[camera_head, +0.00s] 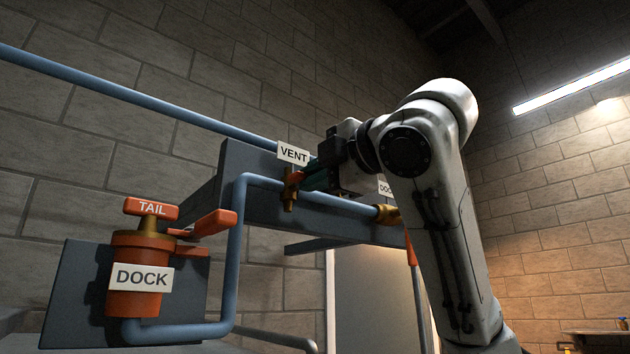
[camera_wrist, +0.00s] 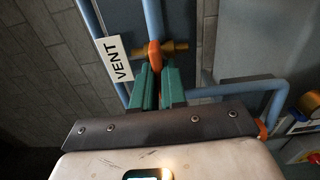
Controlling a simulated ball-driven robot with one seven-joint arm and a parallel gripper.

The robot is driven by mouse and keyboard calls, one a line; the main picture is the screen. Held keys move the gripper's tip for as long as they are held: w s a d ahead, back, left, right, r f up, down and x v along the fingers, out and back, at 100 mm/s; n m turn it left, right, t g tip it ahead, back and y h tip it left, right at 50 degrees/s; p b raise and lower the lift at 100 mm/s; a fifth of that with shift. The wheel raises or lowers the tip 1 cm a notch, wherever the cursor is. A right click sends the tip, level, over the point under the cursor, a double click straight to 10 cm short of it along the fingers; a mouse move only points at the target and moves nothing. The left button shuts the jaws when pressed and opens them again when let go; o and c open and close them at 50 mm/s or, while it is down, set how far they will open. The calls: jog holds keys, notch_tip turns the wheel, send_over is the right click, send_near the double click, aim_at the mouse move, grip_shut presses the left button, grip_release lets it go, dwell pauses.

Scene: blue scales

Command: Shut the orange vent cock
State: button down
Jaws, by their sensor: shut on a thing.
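The orange vent cock shows in the wrist view as an orange lever (camera_wrist: 154,57) on a brass body (camera_wrist: 176,46), set on a blue pipe. Its VENT tag (camera_wrist: 114,59) hangs at the left. In the head view its brass body (camera_head: 289,192) sits below the VENT tag (camera_head: 293,154). My gripper (camera_wrist: 157,84) has its teal fingers shut on the lever, one on each side; they hide the lever's lower part. In the head view my gripper (camera_head: 316,178) reaches the cock from the right, and its dark body hides most of the lever.
An orange DOCK pot (camera_head: 134,258) with a TAIL handle (camera_head: 150,209) stands at lower left, beside an orange lever (camera_head: 212,223). Blue pipes (camera_head: 239,240) run around the grey beam (camera_head: 235,165). A brass fitting (camera_head: 386,214) with an orange lever (camera_head: 411,250) lies right of the cock.

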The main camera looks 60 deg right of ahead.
jog(key=shift+m, duration=0.3)
jog(key=c, duration=1.2)
grip_release()
jog(key=b+v, duration=0.3)
jog(key=v, duration=0.7)
jog(key=shift+s+b, duration=0.35)
jog(key=shift+b, duration=0.05)
jog(key=shift+a, duration=0.1)
